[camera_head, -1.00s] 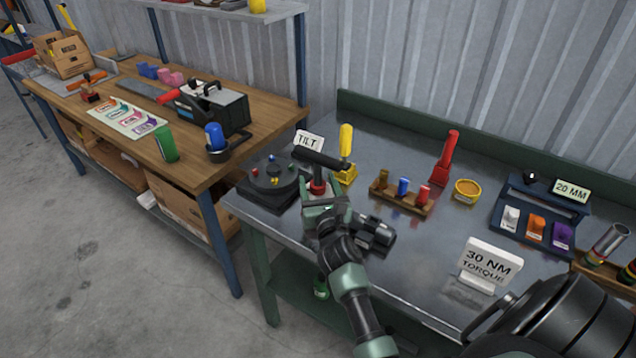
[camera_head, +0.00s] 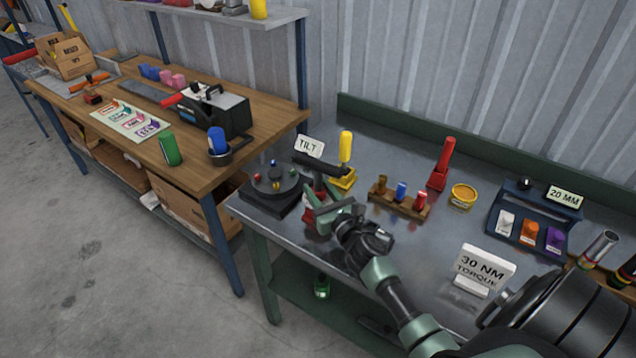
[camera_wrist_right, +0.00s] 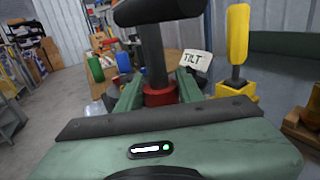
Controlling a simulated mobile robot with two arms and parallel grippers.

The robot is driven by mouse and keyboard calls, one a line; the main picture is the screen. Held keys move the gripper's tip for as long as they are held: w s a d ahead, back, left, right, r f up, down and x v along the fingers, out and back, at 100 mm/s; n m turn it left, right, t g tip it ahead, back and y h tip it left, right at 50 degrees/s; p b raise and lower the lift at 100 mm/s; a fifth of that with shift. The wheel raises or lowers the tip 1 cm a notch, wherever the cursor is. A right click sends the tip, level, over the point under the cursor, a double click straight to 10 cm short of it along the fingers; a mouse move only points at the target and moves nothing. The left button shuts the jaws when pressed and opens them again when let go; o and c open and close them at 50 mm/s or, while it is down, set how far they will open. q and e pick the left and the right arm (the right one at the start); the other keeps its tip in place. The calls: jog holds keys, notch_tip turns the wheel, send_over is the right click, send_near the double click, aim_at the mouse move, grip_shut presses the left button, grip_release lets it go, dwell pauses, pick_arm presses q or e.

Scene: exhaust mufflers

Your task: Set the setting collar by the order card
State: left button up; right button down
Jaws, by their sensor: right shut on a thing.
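A T-handled tool stands upright near the left end of the metal bench, its black crossbar (camera_head: 318,165) tilted in the picture. In the right wrist view its dark shaft rises from a red collar (camera_wrist_right: 160,95). My right gripper (camera_head: 322,208) is shut around the tool at the red collar, with green fingers on both sides. The fingers hide part of the collar, so I cannot read any setting on it. Cards read "30 NM TORQUE" (camera_head: 484,268), "20 MM" (camera_head: 565,197) and "TILT" (camera_head: 309,146). My left gripper is not in view.
A black round fixture (camera_head: 274,184) with coloured knobs sits left of the gripper. A yellow-handled tool (camera_head: 345,150) stands close behind. A wooden peg rack (camera_head: 400,204), red lever (camera_head: 441,165) and yellow cup (camera_head: 462,195) lie to the right.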

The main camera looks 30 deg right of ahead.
aim_at(324, 194)
jog(key=n+y, duration=0.1)
jog(key=y, duration=0.1)
jog(key=shift+d+n+y, duration=0.15)
jog(key=shift+n+y, duration=0.15)
jog(key=shift+n, duration=0.1)
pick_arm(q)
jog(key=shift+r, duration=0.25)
pick_arm(e)
jog(key=shift+n+y, duration=0.4)
jog(key=shift+y, duration=0.3)
jog(key=c, duration=0.9)
grip_release()
jog(key=s, duration=0.3)
jog(key=s+b, duration=0.1)
jog(key=s, duration=0.3)
jog(key=shift+d+b, duration=0.2)
jog(key=shift+b, duration=0.1)
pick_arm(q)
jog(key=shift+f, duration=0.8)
pick_arm(e)
jog(key=shift+s, duration=0.4)
